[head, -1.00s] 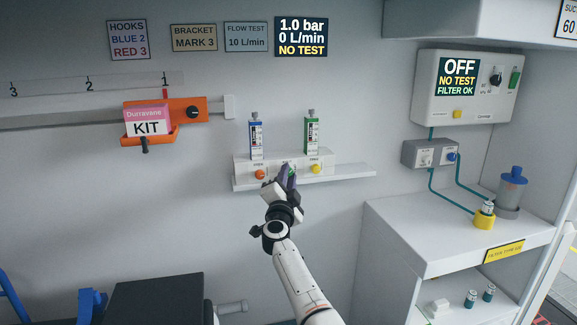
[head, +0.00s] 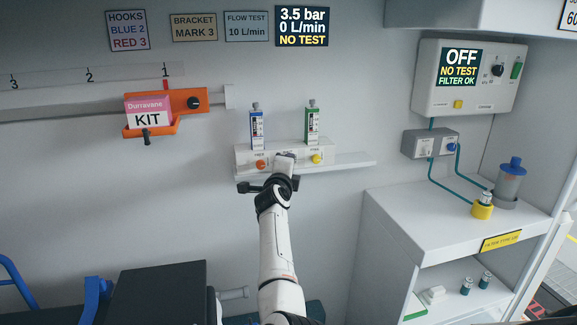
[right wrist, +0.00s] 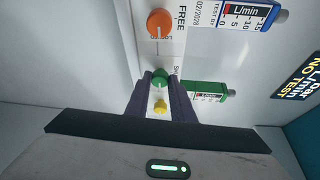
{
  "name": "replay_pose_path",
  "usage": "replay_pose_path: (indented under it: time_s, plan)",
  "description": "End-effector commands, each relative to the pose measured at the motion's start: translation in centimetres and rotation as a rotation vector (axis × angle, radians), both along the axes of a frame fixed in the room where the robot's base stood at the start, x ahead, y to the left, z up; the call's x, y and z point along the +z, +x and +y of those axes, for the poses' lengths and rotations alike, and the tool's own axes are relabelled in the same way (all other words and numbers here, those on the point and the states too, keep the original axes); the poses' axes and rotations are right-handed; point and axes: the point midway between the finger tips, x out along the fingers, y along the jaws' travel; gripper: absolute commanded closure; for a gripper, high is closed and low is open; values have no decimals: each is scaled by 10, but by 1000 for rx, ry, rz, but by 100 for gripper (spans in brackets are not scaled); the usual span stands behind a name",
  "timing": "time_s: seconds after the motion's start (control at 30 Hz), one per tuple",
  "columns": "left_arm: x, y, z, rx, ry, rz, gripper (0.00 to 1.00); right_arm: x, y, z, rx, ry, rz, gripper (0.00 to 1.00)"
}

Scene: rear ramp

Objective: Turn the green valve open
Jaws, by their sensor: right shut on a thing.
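The green valve (right wrist: 160,76) is a small round knob on a white panel. It sits between the fingertips of my right gripper (right wrist: 161,82) in the right wrist view, and the jaws are shut on it. In the head view my right gripper (head: 285,160) reaches the front of the white valve block (head: 243,163) and hides the green valve. The wall display (head: 302,26) reads 3.5 bar, 0 L/min, NO TEST. A blue flow meter (head: 257,130) and a green flow meter (head: 312,127) stand upright on the block. My left gripper is not in view.
An orange knob (head: 261,165) and a yellow knob (head: 316,159) flank my right gripper. The orange kit holder (head: 195,100) hangs to the left. A white cabinet (head: 400,215) stands at the right.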

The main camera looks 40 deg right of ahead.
Motion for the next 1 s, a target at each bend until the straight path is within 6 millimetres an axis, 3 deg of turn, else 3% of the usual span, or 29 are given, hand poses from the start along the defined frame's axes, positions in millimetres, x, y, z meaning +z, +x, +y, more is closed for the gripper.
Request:
replay_pose_path:
  time_s: [0.57,0.6,0.7,1.0]
  plan:
    - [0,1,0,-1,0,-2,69,-3,0,1,-1,32,-11,100]
    - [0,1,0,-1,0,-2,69,-3,0,1,-1,32,-11,73]
    - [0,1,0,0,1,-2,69,-2,0,1,0,31,-12,60]
    - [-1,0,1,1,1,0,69,0,-1,1,0,28,-14,60]
